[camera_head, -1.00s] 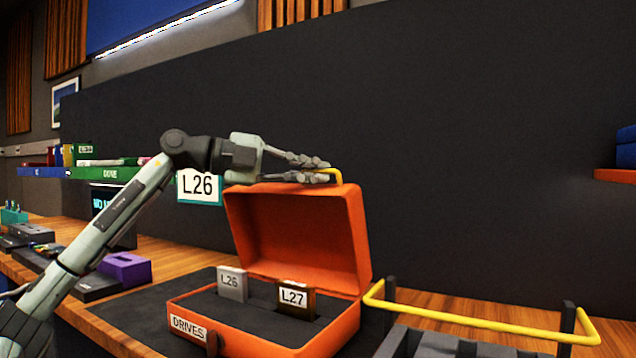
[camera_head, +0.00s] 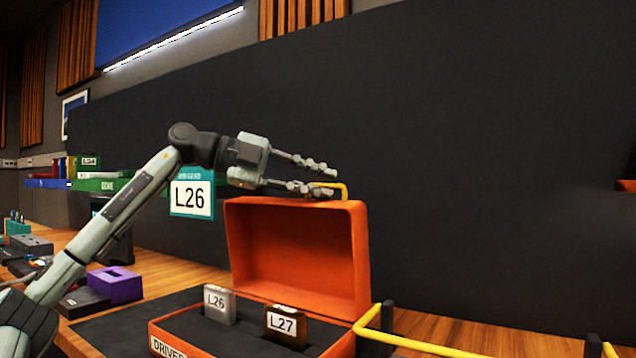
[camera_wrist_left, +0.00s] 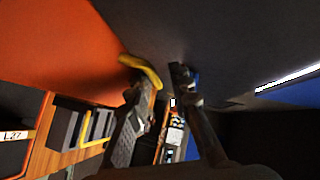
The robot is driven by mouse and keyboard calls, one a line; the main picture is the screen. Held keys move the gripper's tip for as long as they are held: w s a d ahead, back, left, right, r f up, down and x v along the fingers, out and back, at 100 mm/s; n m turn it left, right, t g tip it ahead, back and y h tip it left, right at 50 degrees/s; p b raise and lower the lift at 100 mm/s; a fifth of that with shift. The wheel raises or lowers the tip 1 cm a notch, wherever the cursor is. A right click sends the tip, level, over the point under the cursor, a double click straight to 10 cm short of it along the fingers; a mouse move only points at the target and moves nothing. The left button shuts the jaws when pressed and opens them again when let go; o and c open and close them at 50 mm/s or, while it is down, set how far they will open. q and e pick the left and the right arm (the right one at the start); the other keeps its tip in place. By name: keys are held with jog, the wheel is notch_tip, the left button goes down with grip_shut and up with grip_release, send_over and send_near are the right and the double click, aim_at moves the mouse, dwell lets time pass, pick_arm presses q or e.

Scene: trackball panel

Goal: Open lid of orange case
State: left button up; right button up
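The orange case (camera_head: 225,342), labelled "DRIVES", sits on the bench with its lid (camera_head: 295,245) standing upright, open. A yellow handle (camera_head: 342,188) is on the lid's top edge. My left gripper (camera_head: 329,179) is open above that edge, its fingers pointing right. Its lower finger is at the handle; I cannot tell whether they touch. In the left wrist view the handle (camera_wrist_left: 140,70) shows by one finger, and the orange lid (camera_wrist_left: 60,50) fills the upper left. Inside the case stand a grey L26 drive (camera_head: 219,304) and a brown L27 drive (camera_head: 287,326). My right gripper is out of view.
A yellow rail (camera_head: 410,343) stands right of the case. A purple box (camera_head: 116,285) and dark devices lie on the bench to the left. A shelf (camera_head: 95,185) and a hanging L26 sign (camera_head: 191,196) are behind my left arm. A dark panel (camera_head: 470,150) rises behind.

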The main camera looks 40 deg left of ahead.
pick_arm(q)
jog(key=shift+o, duration=1)
jog(key=shift+r, duration=0.2)
jog(key=shift+f, duration=0.15)
jog(key=v, duration=1.2)
jog(key=shift+s, duration=0.15)
